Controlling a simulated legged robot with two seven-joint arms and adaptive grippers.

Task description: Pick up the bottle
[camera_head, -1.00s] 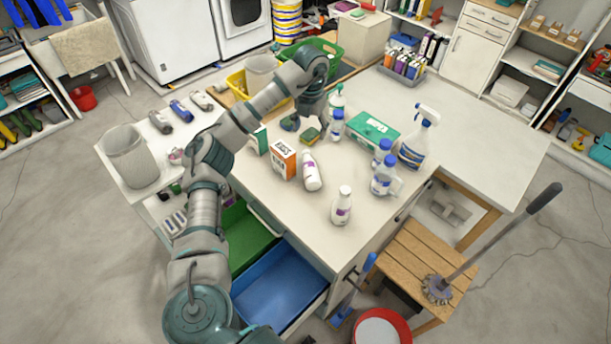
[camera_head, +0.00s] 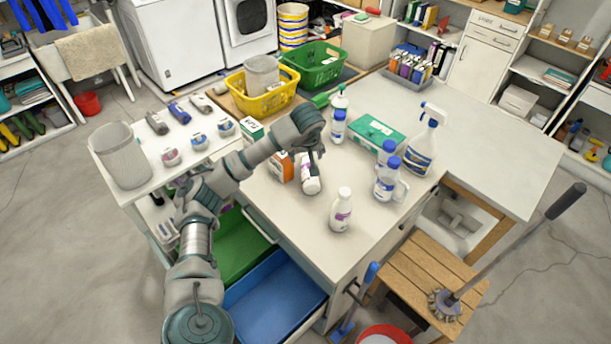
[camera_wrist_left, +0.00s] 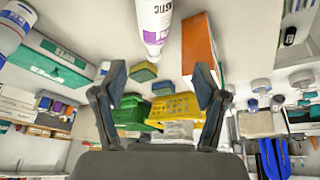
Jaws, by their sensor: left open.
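A white bottle with a purple label (camera_head: 311,185) stands on the table, partly hidden behind my left gripper (camera_head: 312,155). In the left wrist view, which looks upside down, this bottle (camera_wrist_left: 154,25) shows at the top, with its narrow end toward the gap between the fingers. My left gripper (camera_wrist_left: 161,90) is open, and nothing is between its fingers. A second white bottle with a purple label (camera_head: 341,212) stands nearer the table's front edge. My right gripper is in neither view.
An orange box (camera_wrist_left: 200,50) stands close beside the bottle. Blue-capped bottles (camera_head: 386,180), a spray bottle (camera_head: 422,145) and a green box (camera_head: 375,133) stand to the right. A yellow basket (camera_head: 263,100) is behind. A blue drawer (camera_head: 275,300) is open in front.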

